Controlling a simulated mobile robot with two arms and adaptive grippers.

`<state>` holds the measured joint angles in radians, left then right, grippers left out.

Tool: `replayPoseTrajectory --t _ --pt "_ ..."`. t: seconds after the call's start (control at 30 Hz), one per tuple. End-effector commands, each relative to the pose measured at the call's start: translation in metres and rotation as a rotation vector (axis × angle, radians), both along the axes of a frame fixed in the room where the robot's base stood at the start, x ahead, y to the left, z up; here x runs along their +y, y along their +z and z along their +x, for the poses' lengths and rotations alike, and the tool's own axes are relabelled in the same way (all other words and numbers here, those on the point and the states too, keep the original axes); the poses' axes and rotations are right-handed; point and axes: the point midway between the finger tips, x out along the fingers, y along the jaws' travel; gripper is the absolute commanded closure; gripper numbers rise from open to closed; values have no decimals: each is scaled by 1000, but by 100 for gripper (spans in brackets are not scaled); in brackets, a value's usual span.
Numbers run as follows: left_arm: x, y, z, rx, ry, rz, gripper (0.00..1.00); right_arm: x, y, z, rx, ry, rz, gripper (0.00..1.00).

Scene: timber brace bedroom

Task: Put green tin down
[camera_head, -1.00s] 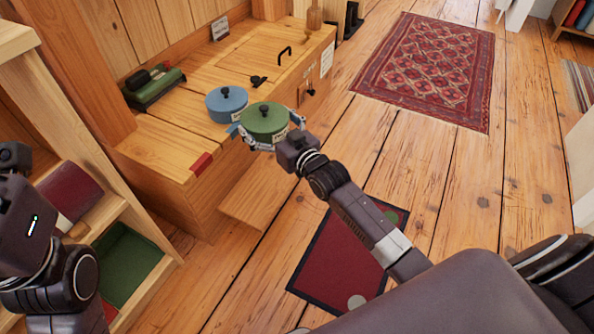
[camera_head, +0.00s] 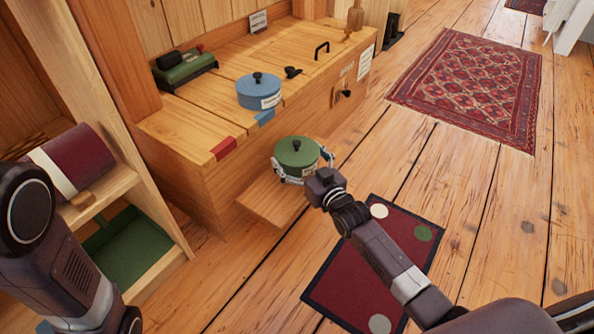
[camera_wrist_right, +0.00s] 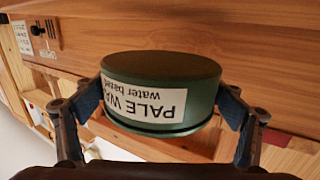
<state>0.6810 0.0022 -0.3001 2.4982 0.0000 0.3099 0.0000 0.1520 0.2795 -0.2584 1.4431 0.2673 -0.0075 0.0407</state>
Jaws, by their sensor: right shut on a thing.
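The green tin (camera_head: 297,152) is round with a dark lid knob and a white label. My right gripper (camera_head: 303,172) is shut on it, with a finger on each side. The tin is in front of the wooden chest, above or at the low step (camera_head: 272,200); I cannot tell whether it touches the step. In the right wrist view the tin (camera_wrist_right: 160,92) sits between the blue finger pads, its label text upside down. My left arm shows at the left edge of the head view, but its gripper is out of the picture.
A blue tin (camera_head: 259,92) stands on the wooden chest (camera_head: 190,125), near red and blue tape marks on its edge. A green device (camera_head: 186,70) stands behind. A dark red mat (camera_head: 350,275) with coloured spots lies on the floor. A shelf (camera_head: 110,188) stands at the left.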

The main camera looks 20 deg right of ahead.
Motion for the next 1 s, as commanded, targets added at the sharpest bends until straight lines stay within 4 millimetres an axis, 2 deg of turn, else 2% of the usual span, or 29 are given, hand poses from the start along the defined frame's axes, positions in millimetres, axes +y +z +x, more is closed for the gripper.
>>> replayPoseTrajectory --t 0.13,0.4,0.8,0.83,0.93,1.0 --pt "0 -6 -3 -7 0 0 86 0 -6 1 -8 0 2 53" --pt "0 -29 -5 -14 0 0 86 1 -40 1 -8 1 1 53" --pt "0 -29 -5 -14 0 0 86 0 -43 1 -8 0 2 53" --pt "0 -29 -5 -14 0 0 86 0 -45 0 -2 0 0 10" --pt "0 -28 -5 -14 0 0 86 0 -45 0 -1 0 0 0" --pt "0 -28 -5 -14 0 0 86 0 -45 0 -1 0 0 0"
